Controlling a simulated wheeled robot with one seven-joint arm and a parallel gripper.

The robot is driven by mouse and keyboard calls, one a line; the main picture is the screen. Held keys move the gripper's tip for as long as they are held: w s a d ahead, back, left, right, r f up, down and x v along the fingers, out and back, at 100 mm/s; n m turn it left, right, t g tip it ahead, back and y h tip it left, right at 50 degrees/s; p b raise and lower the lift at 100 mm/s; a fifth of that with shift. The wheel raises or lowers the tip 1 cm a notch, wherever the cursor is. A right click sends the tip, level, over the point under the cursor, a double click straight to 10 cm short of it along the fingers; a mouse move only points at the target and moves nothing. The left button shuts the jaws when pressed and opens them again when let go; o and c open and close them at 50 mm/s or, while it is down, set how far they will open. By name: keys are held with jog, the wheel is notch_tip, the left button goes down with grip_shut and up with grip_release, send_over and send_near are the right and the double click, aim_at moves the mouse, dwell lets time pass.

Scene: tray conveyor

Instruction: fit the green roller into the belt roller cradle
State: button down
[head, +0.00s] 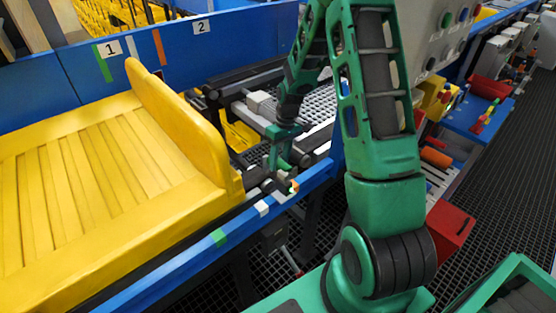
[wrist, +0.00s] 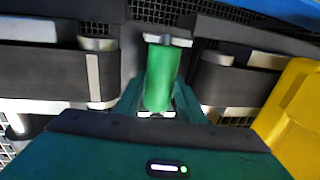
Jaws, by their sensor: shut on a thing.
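In the wrist view the green roller (wrist: 161,76) stands out lengthwise between the fingers of my gripper (wrist: 160,103), which is shut on it. Its far end meets a light grey piece in a dark gap between two dark blocks. I cannot tell whether that is the belt roller cradle or whether the roller is seated. In the head view my gripper (head: 279,171) is low over the conveyor, just right of the yellow tray. The roller is too small and hidden there to make out.
A large yellow tray (head: 125,240) with a raised end wall stands close left of my gripper. A blue rail (head: 240,226) runs along the front. A blue wall with signs 1 and 2 (head: 201,27) is behind. A red box (head: 450,228) is at the right.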

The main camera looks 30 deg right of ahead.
jog(key=c, duration=1.1)
grip_release()
notch_tip(320, 180, up, 11)
jog(key=d, duration=0.1)
jog(key=shift+w+d+f, duration=0.2)
jog(key=shift+d, duration=0.15)
jog(key=s+r+m, duration=0.3)
jog(key=s+r, duration=0.1)
jog(key=s, duration=0.7)
jog(key=s+r+m+h, duration=0.1)
jog(key=s+r, duration=0.3)
jog(key=s, duration=0.7)
jog(key=s+r+m, duration=0.4)
jog(key=s+r, duration=0.1)
jog(key=s, duration=0.6)
jog(key=shift+s+d+m+h, duration=0.3)
jog(key=shift+d, duration=0.1)
